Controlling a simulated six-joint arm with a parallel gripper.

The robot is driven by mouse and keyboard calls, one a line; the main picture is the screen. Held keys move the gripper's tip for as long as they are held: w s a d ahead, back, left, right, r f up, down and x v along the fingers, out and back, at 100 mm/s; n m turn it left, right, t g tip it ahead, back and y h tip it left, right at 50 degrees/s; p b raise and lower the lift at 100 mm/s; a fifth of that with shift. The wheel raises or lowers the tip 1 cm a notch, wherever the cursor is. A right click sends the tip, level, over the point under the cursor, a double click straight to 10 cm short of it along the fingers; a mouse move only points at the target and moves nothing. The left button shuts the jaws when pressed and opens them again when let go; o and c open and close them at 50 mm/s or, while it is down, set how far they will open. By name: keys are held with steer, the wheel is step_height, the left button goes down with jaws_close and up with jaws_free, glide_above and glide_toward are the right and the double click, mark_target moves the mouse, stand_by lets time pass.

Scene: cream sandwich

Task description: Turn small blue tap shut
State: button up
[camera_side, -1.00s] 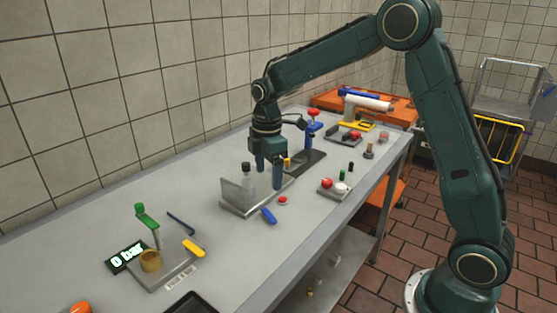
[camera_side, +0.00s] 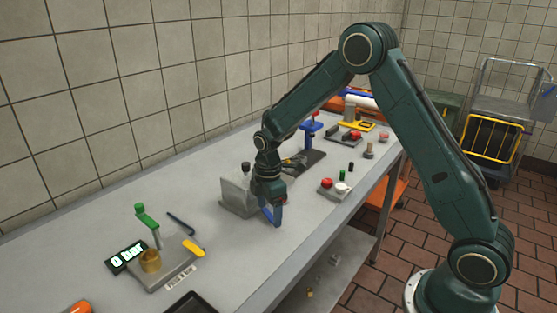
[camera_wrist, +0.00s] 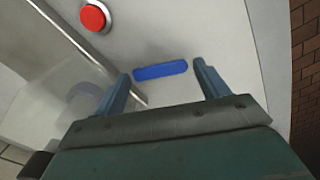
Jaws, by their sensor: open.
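The small blue tap shows as a short, bright blue bar-shaped handle (camera_wrist: 148,73) on the grey work surface in the wrist view. It lies crosswise between my two fingertips, with a gap visible at the right end. My gripper (camera_wrist: 162,72) is open and points down over the handle. In the side view my gripper (camera_side: 270,212) is low at the front of the bench, and its fingers partly hide the handle. I cannot tell whether the fingertips touch it.
A clear upright panel (camera_side: 236,190) stands close to the left of my gripper. A red button (camera_wrist: 94,17) is near the handle. A green-handled valve (camera_side: 147,215) stands at the left.

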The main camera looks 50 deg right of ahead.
steer(key=c, duration=0.7)
steer(key=shift+a+m, duration=0.1)
steer(key=shift+m, duration=0.4)
steer(key=m, duration=0.2)
steer(key=shift+w+a+m, duration=0.25)
steer(key=shift+m, duration=0.05)
steer(key=m, duration=0.3)
steer(key=shift+w+a+m, duration=0.2)
steer(key=shift+w+m, duration=0.05)
steer(key=shift+m, duration=0.05)
steer(key=m, duration=0.3)
steer(key=w+m, duration=0.1)
steer(key=m, duration=0.2)
steer(key=shift+w+a, duration=0.15)
